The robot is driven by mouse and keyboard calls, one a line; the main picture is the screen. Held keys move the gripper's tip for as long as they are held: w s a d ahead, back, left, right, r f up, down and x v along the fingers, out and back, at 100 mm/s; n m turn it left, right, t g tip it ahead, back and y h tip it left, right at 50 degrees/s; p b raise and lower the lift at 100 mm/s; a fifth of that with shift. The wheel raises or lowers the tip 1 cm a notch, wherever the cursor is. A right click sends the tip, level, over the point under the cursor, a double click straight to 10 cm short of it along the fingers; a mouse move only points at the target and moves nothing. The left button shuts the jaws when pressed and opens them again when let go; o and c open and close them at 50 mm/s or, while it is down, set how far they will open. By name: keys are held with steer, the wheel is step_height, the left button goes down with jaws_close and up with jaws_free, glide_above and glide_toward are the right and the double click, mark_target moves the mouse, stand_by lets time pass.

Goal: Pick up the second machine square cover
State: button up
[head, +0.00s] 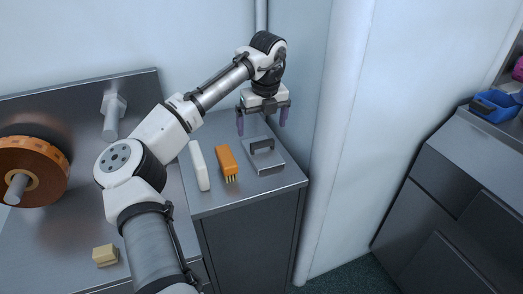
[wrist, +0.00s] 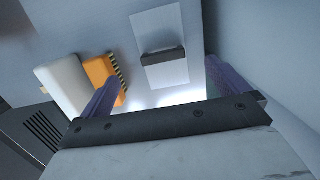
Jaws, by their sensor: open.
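A square metal cover (head: 266,161) with a dark raised handle lies flat on the right part of the grey cabinet top. It also shows in the wrist view (wrist: 167,72), with its dark handle (wrist: 163,56) across the middle. My gripper (head: 262,118) is open, with its two purple fingers pointing down above and behind the cover. In the wrist view the fingers (wrist: 158,90) are spread apart, one on each side of the cover's near end. Nothing is between them.
An orange block (head: 227,160) with a striped edge and a white block (head: 199,166) lie left of the cover. A wall stands close on the right. Further left are an orange roll (head: 30,168) and a small tan block (head: 105,255).

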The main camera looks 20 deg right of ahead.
mark_target(263, 142)
steer(key=f, duration=0.8)
steer(key=shift+w+d+f, duration=0.15)
steer(key=shift+w+f, duration=0.15)
steer(key=shift+w, duration=0.05)
steer(key=c, duration=1.1)
steer(key=shift+c, duration=0.3)
steer(key=shift+r, duration=0.15)
